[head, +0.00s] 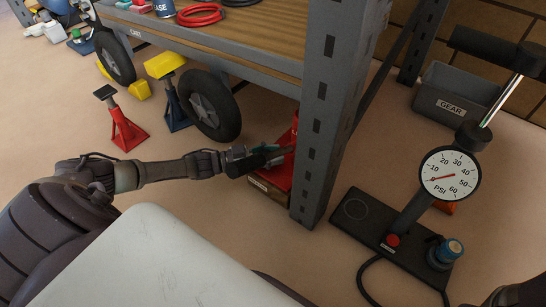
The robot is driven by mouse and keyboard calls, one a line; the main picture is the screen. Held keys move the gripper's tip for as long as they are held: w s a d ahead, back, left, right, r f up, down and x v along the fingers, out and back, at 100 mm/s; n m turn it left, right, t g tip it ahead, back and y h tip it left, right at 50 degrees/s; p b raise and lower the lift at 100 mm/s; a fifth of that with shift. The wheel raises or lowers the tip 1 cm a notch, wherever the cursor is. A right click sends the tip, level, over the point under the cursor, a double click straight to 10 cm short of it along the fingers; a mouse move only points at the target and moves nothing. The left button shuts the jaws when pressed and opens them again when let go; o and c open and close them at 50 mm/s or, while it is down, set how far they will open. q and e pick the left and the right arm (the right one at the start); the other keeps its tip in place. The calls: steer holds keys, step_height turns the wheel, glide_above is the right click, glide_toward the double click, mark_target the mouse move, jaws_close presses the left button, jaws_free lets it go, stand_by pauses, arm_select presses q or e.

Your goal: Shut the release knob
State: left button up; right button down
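My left gripper (268,158) reaches in from the left, close to the leg of the workbench. Its fingers are at or just in front of a red body (276,178) on the floor, partly hidden behind the grey post. Whether they touch it, and how far they are apart, I cannot tell. No release knob can be made out clearly there; the gripper and post hide part of the red body. A small red knob (393,240) and a blue-topped knob (452,250) sit on the black base of a pump at right. My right gripper is not clearly in view.
The perforated grey post (325,130) stands right of my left gripper. The pump's PSI gauge (449,174) and black hose (364,275) are at right. A grey GEAR bin (455,98), wheels (209,105) and a red jack stand (124,128) stand around. Floor between is clear.

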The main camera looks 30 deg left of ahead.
arm_select(q)
steer(key=shift+s+f+m+g+h, duration=0.25)
steer(key=shift+m+g+h, duration=0.15)
steer(key=shift+g, duration=0.3)
steer(key=shift+r, duration=0.1)
steer(key=o, duration=0.9)
steer(key=shift+a+r, duration=0.1)
steer(key=v, duration=1.2)
steer(key=shift+o, duration=0.2)
